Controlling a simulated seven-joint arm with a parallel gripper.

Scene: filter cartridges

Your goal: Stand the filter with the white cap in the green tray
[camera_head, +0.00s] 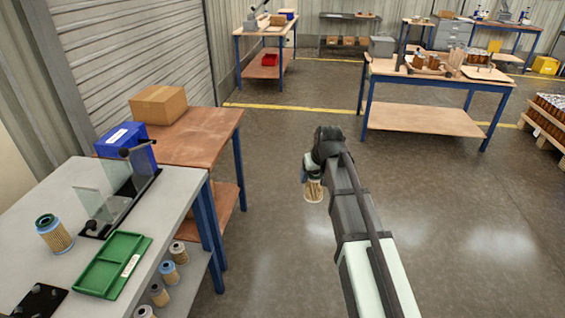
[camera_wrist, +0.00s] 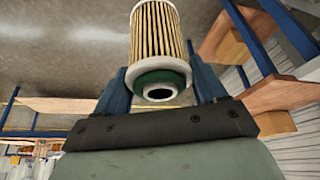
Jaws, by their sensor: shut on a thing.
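My gripper (camera_head: 309,172) is shut on a filter with tan pleats (camera_head: 313,190), held in the air over the floor, right of the workbench. In the wrist view the filter (camera_wrist: 158,40) sits between the two fingers (camera_wrist: 160,84). Its near end has a white cap with a dark hole and a dark green band. The green tray (camera_head: 127,243) lies on the grey bench top at lower left, well away from my gripper. It has a divider and a white label, and looks empty.
A filter with a dark blue-green cap (camera_head: 53,234) stands on the grey bench left of the tray. A black fixture with clear plates (camera_head: 118,203) is behind the tray. Several filters (camera_head: 168,270) stand beside the bench's right edge, lower down. A blue bin (camera_head: 122,141) and a cardboard box (camera_head: 158,104) are farther back.

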